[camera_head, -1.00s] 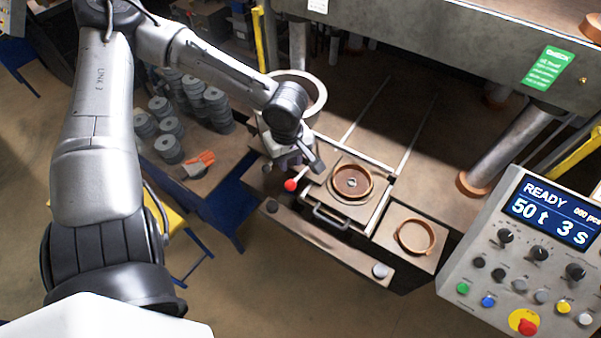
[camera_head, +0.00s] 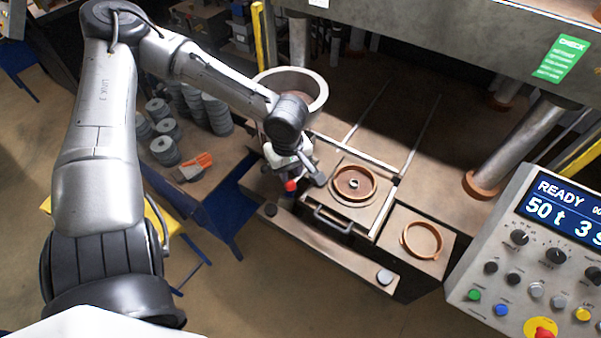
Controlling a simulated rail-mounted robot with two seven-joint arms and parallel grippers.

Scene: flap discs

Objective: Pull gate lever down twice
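The gate lever shows as a red ball knob (camera_head: 290,186) at the left of the press's front tooling. My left gripper (camera_head: 293,178) is right at the knob, its fingers pointing down around or beside it. The lever's rod is hidden behind the gripper. The view is too small to tell whether the fingers are shut on the knob. A round grey hopper (camera_head: 318,98) stands behind my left wrist. My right gripper is not in view.
A mould plate with a handle (camera_head: 333,222) and a copper ring (camera_head: 355,183) lies right of the lever. Another ring (camera_head: 422,240) sits further right. The control panel (camera_head: 500,270) reads READY. Stacked grey discs (camera_head: 165,150) and an orange-handled tool (camera_head: 197,163) are at the left.

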